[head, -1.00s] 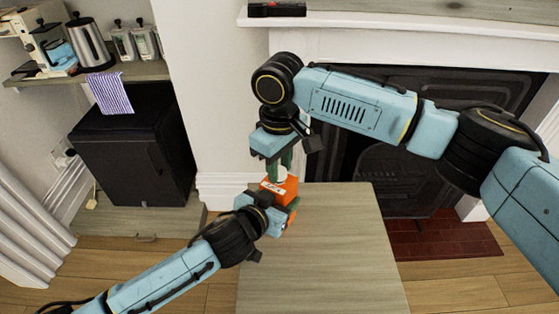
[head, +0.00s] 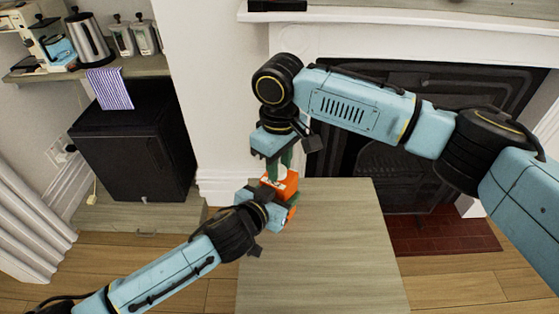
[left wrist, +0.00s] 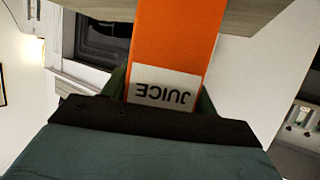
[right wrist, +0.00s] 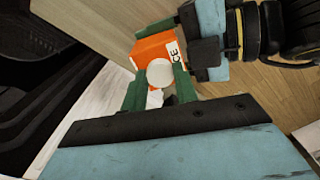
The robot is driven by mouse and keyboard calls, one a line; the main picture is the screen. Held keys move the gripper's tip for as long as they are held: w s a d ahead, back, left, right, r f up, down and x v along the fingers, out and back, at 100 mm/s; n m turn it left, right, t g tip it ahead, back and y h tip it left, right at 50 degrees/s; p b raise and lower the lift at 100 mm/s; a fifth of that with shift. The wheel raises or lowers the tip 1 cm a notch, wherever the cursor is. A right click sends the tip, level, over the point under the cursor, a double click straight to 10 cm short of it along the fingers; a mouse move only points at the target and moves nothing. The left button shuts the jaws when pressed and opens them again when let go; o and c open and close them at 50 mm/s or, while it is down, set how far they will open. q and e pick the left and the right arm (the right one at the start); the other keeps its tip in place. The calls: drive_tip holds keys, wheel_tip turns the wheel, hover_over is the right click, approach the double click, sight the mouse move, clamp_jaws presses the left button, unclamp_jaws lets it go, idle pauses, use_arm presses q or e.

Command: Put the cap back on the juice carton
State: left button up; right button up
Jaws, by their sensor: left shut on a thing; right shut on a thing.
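My right gripper (head: 284,161) points down from above, shut on the round white cap (right wrist: 160,72). The cap is right over the carton's top. I cannot tell whether the cap touches the spout, because the fingers and cap hide that spot.
The wooden table top (head: 325,250) is otherwise bare. A fireplace (head: 390,165) stands behind it. A black mini fridge (head: 135,155) and a shelf with a kettle (head: 88,42) and canisters are at the left.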

use_arm(q)
clamp_jaws()
use_arm(e)
drive_tip(key=m, duration=0.3)
drive_tip(key=shift+a, duration=0.1)
drive_tip(key=m, duration=1.4)
drive_tip(key=shift+a, duration=0.1)
drive_tip(key=m, duration=0.4)
drive_tip(key=shift+f+m, duration=0.1)
drive_tip(key=shift+m, duration=0.3)
drive_tip(key=m, duration=0.7)
drive_tip(key=shift+m, duration=0.4)
drive_tip(key=m, duration=0.4)
drive_tip(key=shift+w, duration=0.1)
